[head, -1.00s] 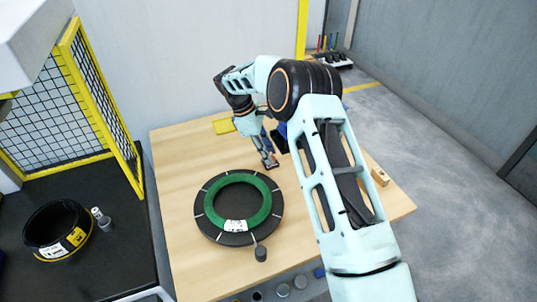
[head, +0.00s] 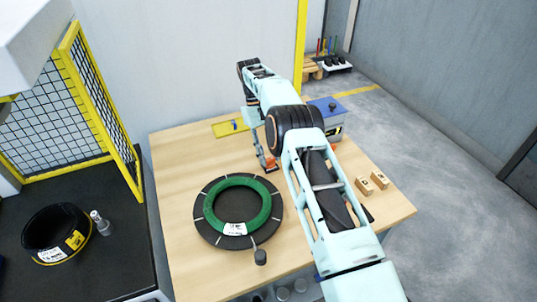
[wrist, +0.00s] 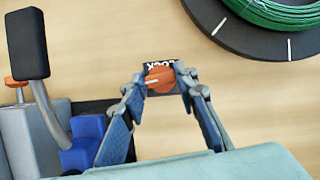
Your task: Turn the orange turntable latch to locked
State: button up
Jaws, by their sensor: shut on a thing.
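The orange turntable latch (wrist: 160,78) is a round knob with a pale line, lying roughly level in the wrist view. It sits on a dark plate whose white lettering reads LOCK, partly covered. My gripper (wrist: 161,86) has a fingertip on each side of the knob and is shut on it. In the head view my gripper (head: 268,165) is low at the table, just beyond the turntable (head: 205,228). The turntable is a black disc with white marks and carries a green coil (head: 209,204). My arm hides part of the table to the right.
A grey and blue device with a black-ended lever (wrist: 27,45) stands close at left in the wrist view. A blue-topped box (head: 328,106) and wooden blocks (head: 379,180) are at the table's right. A yellow tray (head: 228,129) lies at the back. The table's left side is clear.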

jog(key=shift+m+y, duration=0.3)
jog(key=shift+m, duration=0.5)
jog(key=o, duration=1.2)
jog(key=shift+c, duration=0.2)
